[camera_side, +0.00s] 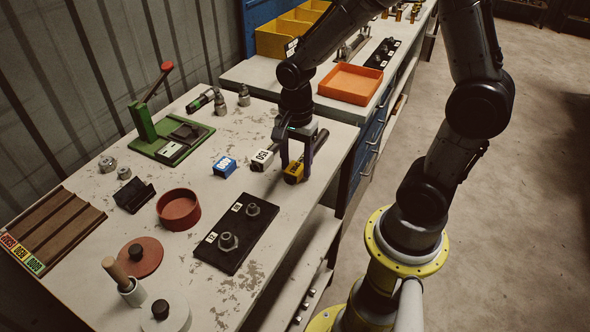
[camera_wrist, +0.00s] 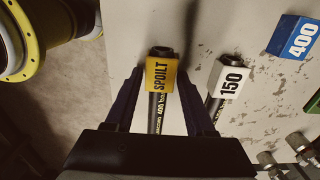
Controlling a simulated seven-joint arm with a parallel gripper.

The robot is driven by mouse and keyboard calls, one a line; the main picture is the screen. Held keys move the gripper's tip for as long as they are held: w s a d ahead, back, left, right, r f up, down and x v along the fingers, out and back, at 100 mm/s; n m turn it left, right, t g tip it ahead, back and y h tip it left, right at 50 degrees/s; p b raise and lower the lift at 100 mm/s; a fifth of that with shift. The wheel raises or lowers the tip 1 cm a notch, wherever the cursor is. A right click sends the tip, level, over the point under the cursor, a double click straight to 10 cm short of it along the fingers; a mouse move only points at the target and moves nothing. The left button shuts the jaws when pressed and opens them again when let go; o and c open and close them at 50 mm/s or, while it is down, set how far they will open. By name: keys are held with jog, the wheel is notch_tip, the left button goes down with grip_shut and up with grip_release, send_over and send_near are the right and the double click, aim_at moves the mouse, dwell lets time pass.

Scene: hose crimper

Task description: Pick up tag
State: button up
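The yellow tag reading SPOILT (camera_wrist: 161,75) sits around a short black hose (camera_wrist: 156,112) on the workbench. In the side view the yellow tag (camera_side: 292,174) is near the bench's right edge, partly hidden by a finger. My gripper (camera_side: 296,168) is open above and around it, pointing down. In the wrist view the fingers of my gripper (camera_wrist: 160,78) lie on either side of the yellow tag, with a narrow gap at each side. A white tag reading 150 (camera_wrist: 230,78) on another hose is close to the right finger. A blue tag reading 400 (camera_wrist: 293,37) stands farther off.
A black plate (camera_side: 224,258) with metal fittings, a red round dish (camera_side: 178,208) and a green crimping press (camera_side: 170,140) stand on the bench. An orange tray (camera_side: 350,84) is on the counter behind. Bare bench lies between the blue tag and black plate.

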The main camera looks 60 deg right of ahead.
grip_shut()
